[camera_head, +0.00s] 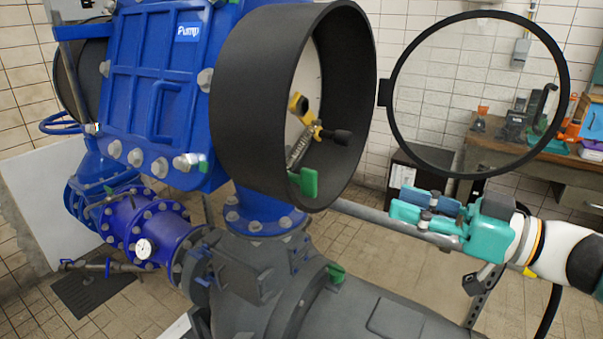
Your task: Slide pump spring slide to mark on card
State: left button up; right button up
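Inside the black round housing (240,85) a coil-spring mechanism (298,150) runs at a slant. It has a yellow part (300,105) at its upper end, a black knob (342,137) at its right and a green block (308,183) at its foot. I take this as the pump spring slide. I cannot make out a mark or a card there. My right gripper (398,201), with teal and blue fingers, is to the right of the housing, apart from it. Its fingers look parted and hold nothing visible. My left gripper is not in view.
The housing's round clear cover (557,130) with a black rim stands swung open above my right gripper. The blue pump body (140,60) fills the left. A grey pipe (380,315) runs below. A bench (470,150) with tools is at the back right.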

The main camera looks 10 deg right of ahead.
aim_at(317, 176)
jog(key=shift+n, duration=0.3)
jog(key=x, duration=1)
jog(key=p+x, duration=0.1)
jog(key=x, duration=0.5)
jog(key=shift+s+a+r, duration=0.3)
jog(key=shift+s+a, duration=0.05)
jog(key=shift+a, duration=0.15)
grip_shut()
